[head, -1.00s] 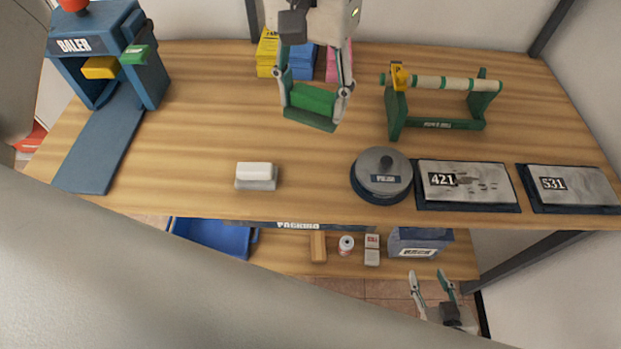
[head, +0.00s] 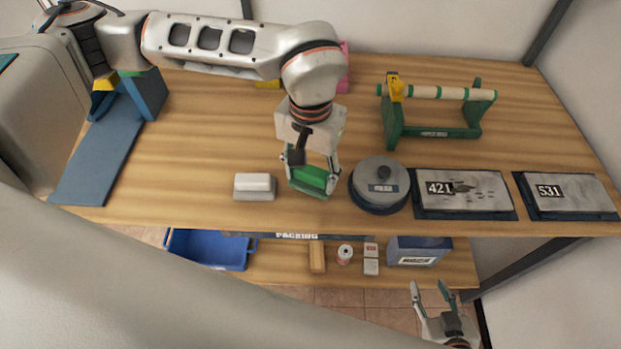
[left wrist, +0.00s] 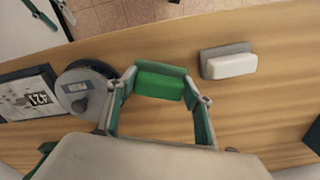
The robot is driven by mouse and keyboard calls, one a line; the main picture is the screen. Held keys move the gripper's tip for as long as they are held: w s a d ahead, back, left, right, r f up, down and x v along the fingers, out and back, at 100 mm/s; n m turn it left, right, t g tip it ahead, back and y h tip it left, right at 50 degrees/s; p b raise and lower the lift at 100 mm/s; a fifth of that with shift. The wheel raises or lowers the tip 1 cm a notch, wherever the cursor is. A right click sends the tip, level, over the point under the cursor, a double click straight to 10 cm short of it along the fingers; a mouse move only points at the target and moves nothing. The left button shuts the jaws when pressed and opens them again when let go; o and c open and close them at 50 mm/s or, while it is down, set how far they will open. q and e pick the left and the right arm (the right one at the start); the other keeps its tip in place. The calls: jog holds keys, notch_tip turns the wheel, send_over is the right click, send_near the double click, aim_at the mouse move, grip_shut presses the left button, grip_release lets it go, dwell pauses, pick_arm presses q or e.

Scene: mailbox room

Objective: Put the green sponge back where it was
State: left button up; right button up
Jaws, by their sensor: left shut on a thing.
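The green sponge (head: 308,178) is between the fingers of my left gripper (head: 312,176), which is shut on it. It sits at the front of the wooden table, between the white block on a grey base (head: 254,186) and the round grey lidded tin (head: 381,184). In the left wrist view the sponge (left wrist: 159,86) shows between the fingertips; I cannot tell whether it touches the tabletop. My right gripper (head: 434,296) is open and empty, low at the right, below the table's front edge.
Plates marked 421 (head: 464,194) and 531 (head: 570,195) lie right of the tin. A green roll stand (head: 435,125) is behind. A blue baler (head: 145,92) stands left, partly behind my arm. The lower shelf holds a blue bin (head: 210,250) and small items. The table's middle left is clear.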

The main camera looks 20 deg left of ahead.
aim_at(310, 174)
pick_arm(q)
jog(key=shift+f, duration=1.3)
jog(key=shift+f, duration=0.15)
jog(key=o, duration=1)
notch_tip(310, 174, up, 12)
jog(key=shift+r+b, duration=0.2)
jog(key=shift+b, duration=0.15)
jog(key=shift+f, duration=0.1)
